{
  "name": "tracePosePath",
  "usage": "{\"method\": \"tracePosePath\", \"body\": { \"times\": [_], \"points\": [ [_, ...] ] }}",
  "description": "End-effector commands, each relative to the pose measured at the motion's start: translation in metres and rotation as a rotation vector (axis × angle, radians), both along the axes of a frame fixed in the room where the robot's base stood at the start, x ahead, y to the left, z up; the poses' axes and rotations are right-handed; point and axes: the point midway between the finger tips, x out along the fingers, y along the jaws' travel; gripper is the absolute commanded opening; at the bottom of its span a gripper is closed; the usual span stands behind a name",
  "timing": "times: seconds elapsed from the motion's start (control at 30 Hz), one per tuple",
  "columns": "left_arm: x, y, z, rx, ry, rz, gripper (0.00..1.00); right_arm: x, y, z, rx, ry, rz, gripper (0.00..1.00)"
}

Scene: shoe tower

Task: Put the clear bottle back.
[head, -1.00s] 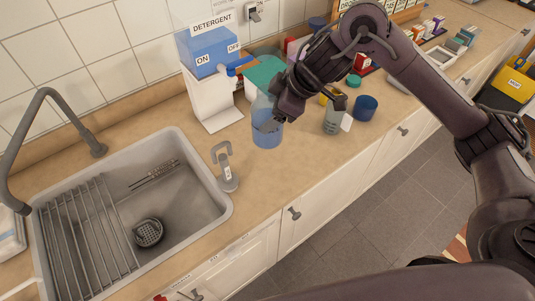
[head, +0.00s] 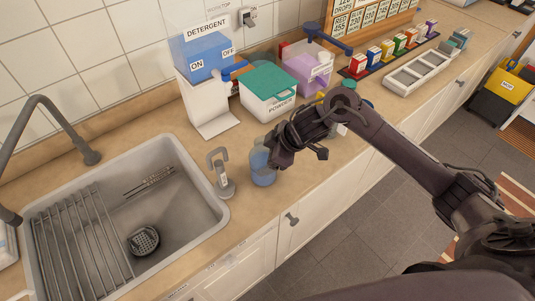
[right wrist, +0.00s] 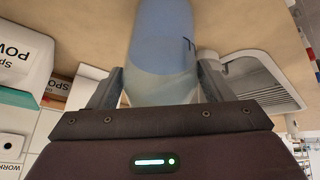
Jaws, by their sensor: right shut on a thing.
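The clear bottle (head: 263,168), with blue liquid inside, is upright on or just above the counter, right of the small grey labelled dispenser (head: 222,178). I cannot tell whether its base touches the counter. My right gripper (head: 272,156) is shut on the bottle from its right side. In the right wrist view the bottle (right wrist: 163,50) sits between the two fingers (right wrist: 160,85). Part of the bottle is hidden by the gripper in the head view. My left gripper is not in view.
The sink (head: 140,215) with a rack lies to the left. The detergent dispenser (head: 205,85) and the powder box (head: 268,92) with its green lid stand behind. Small coloured boxes and a grey tray (head: 420,72) are farther right. The counter's front edge is close to the bottle.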

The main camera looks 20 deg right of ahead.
Motion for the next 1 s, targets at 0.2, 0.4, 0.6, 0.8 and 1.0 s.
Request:
{"method": "tracePosePath", "body": {
  "times": [0.2,0.4,0.6,0.8,1.0],
  "points": [
    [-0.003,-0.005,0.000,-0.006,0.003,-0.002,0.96,0.001,0.000,0.001,0.002,-0.003,-0.001,0.33],
    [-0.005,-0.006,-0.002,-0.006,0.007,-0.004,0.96,0.000,0.000,-0.003,0.001,0.000,0.000,0.82],
    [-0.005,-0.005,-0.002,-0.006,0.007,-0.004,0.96,0.000,0.000,-0.003,0.001,0.000,0.000,0.96],
    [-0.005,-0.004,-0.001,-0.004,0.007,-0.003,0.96,0.000,0.000,0.000,0.001,0.000,0.000,0.96],
    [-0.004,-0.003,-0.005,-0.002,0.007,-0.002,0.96,-0.007,-0.009,0.019,-0.001,-0.005,0.001,0.96]
  ]
}}
